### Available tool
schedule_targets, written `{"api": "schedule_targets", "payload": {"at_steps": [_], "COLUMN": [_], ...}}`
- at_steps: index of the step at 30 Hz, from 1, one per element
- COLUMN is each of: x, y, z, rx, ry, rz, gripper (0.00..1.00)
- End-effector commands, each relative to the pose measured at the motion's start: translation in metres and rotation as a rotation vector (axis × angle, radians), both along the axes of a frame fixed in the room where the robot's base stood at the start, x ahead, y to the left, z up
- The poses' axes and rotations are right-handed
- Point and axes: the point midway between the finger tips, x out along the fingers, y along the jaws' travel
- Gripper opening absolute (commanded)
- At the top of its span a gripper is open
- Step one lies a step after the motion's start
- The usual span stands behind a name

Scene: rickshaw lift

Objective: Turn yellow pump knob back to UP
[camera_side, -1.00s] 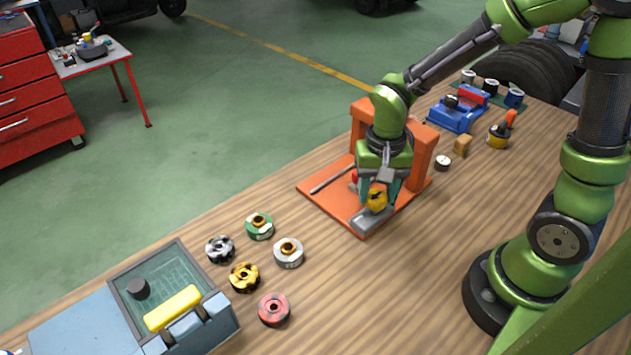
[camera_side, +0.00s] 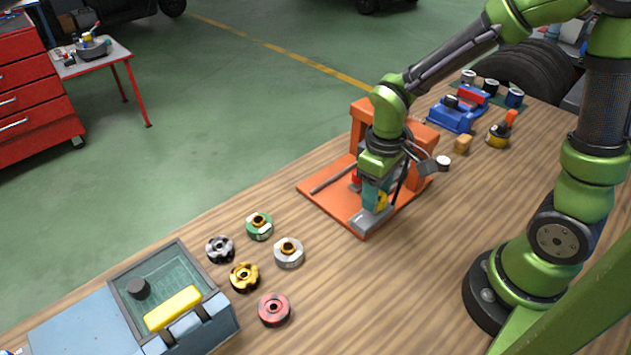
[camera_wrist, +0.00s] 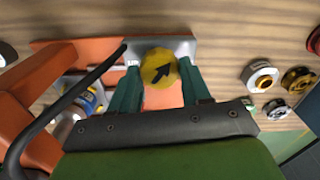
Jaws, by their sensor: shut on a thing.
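The yellow knob (camera_side: 381,200) sits on a grey plate (camera_side: 366,223) at the front of the orange pump stand (camera_side: 425,137). My gripper (camera_side: 378,205) reaches down over the knob and partly hides it in the side view. In the wrist view the knob (camera_wrist: 158,68) lies between the two teal fingers of my gripper (camera_wrist: 160,82), which are shut on its sides. A black arrow on its face points up and to the right in that view.
Several ring-shaped parts, among them a red one (camera_side: 274,309) and a green one (camera_side: 259,226), lie left of the stand. A blue case (camera_side: 100,318) stands at the front left. A wooden block (camera_side: 461,145) and a blue device (camera_side: 452,115) are behind.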

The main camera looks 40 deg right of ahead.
Motion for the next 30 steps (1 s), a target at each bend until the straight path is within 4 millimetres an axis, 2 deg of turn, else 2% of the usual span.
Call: {"api": "schedule_targets", "payload": {"at_steps": [30], "x": [-0.0006], "y": [0.0011], "z": [0.0015], "rx": [0.000], "ry": [-0.002], "rz": [0.961], "gripper": [0.17]}}
